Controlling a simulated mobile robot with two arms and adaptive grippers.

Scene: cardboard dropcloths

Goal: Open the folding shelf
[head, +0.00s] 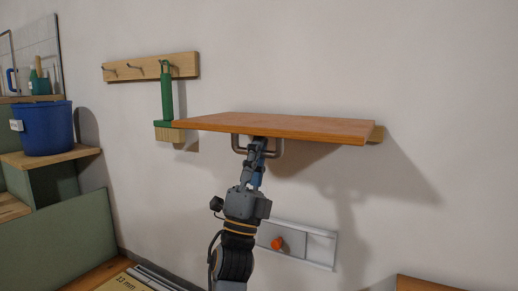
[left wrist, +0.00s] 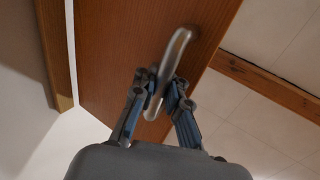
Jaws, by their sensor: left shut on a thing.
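The folding shelf (head: 285,125) is a brown wooden board on the wall. It stands out about level in the head view, with its underside partly showing. A metal U-shaped handle (head: 279,149) hangs under its front edge. My left gripper (head: 257,143) reaches up from below, with its fingers at the handle. In the left wrist view the gripper (left wrist: 160,92) is shut on the handle (left wrist: 178,48), one finger on each side of the bar. The board's face (left wrist: 115,45) fills much of that view. My right gripper is in neither view.
A green brush (head: 167,92) hangs from a wooden hook rail (head: 150,67) close to the shelf's left end. A white framed panel with an orange knob (head: 278,243) is on the wall below. A blue bucket (head: 45,128) stands at the left. Wall to the right is clear.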

